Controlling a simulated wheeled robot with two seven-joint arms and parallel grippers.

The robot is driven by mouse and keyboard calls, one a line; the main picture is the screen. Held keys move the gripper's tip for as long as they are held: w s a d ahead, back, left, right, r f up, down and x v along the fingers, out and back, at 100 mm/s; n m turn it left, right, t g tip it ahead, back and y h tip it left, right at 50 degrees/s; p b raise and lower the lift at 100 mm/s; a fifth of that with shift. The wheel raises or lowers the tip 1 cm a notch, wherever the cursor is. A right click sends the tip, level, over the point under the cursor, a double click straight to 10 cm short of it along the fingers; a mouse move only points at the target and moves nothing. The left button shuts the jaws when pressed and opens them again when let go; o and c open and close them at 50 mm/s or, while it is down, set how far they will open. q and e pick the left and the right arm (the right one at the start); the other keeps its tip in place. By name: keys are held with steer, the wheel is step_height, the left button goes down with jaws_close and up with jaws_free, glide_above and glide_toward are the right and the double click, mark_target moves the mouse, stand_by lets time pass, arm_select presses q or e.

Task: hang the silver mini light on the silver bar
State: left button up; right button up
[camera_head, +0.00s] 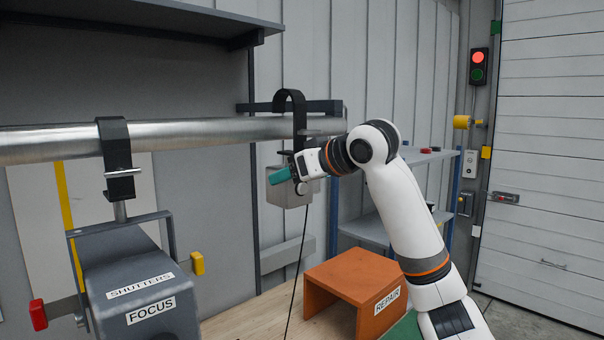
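The silver mini light (287,192) is a small silver box with a black hook (290,97) above it, right of centre. The silver bar (200,133) runs across from the left edge. The hook's curve is over the bar, with a gap showing between its top and the bar; its front strip passes before the bar. A teal handle (280,176) sticks out at the light's front. My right gripper (297,172) is at this handle and appears shut on it; its fingertips are partly hidden. My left gripper is not in view.
A larger dark grey light (140,280) labelled "SHUTTERS" and "FOCUS" hangs on the bar at left by a black clamp. An orange "REPAIR" stand (352,280) is on the wooden bench below. A thin black cable runs down from the silver light. A dark shelf (150,15) is above the bar.

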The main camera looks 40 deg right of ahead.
steer(key=shift+w+a+r+p, duration=0.1)
steer(key=shift+w+p, duration=0.1)
steer(key=shift+w, duration=0.45)
steer(key=shift+w+r+p, duration=0.1)
steer(key=shift+w+p, duration=0.05)
steer(key=shift+w, duration=0.45)
steer(key=shift+f+b, duration=1.4)
steer(key=shift+f, duration=0.65)
